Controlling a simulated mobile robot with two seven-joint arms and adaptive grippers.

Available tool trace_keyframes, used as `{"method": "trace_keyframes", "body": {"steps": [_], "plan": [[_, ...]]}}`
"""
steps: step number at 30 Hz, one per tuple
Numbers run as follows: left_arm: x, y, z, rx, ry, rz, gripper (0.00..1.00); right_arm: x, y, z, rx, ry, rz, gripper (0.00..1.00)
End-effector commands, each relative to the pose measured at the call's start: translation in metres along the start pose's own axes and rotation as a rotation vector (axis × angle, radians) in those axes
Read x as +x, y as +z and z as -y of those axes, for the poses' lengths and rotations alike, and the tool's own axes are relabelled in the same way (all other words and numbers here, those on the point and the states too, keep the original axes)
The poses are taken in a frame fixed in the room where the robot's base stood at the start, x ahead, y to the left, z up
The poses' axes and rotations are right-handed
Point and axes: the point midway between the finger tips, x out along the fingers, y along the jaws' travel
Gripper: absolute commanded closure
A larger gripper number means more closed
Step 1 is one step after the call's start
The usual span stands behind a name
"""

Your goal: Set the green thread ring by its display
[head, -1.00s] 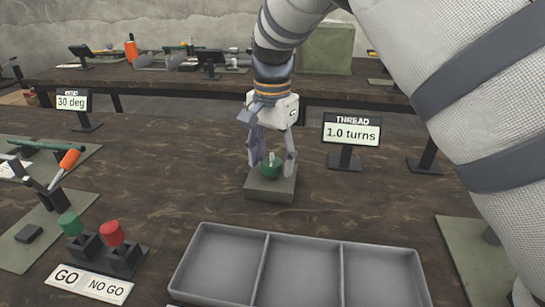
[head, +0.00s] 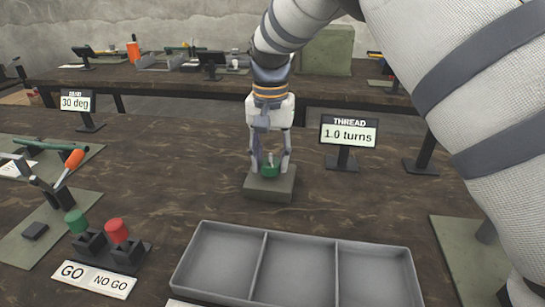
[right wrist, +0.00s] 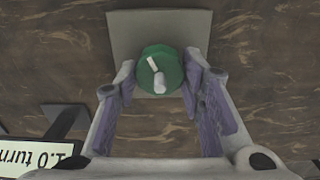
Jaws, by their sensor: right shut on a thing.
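The green thread ring (head: 269,171) sits on a grey square block (head: 270,188) on the table. In the right wrist view the ring (right wrist: 161,66) is round, with a white mark and a pale post tip on its top. My right gripper (head: 271,168) reaches down over the block, its fingers on either side of the ring and shut on it. The THREAD display (head: 348,133) stands right of the block and reads 1.0 turns. My left gripper is in neither view.
A grey tray (head: 264,250) with three compartments lies at the front. GO and NO GO plugs, green (head: 76,221) and red (head: 117,230), stand in holders at the left. A second display (head: 77,102) reads 30 deg. Bare table lies between the block and the tray.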

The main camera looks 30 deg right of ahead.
Motion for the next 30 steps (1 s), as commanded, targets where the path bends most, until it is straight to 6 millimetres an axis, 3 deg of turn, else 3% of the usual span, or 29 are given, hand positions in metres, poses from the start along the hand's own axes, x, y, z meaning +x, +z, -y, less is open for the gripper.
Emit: {"method": "trace_keyframes", "body": {"steps": [30], "plan": [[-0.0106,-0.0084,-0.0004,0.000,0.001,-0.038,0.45,0.0011,0.0010,0.0016,-0.965,-0.001,0.002,0.92]]}}
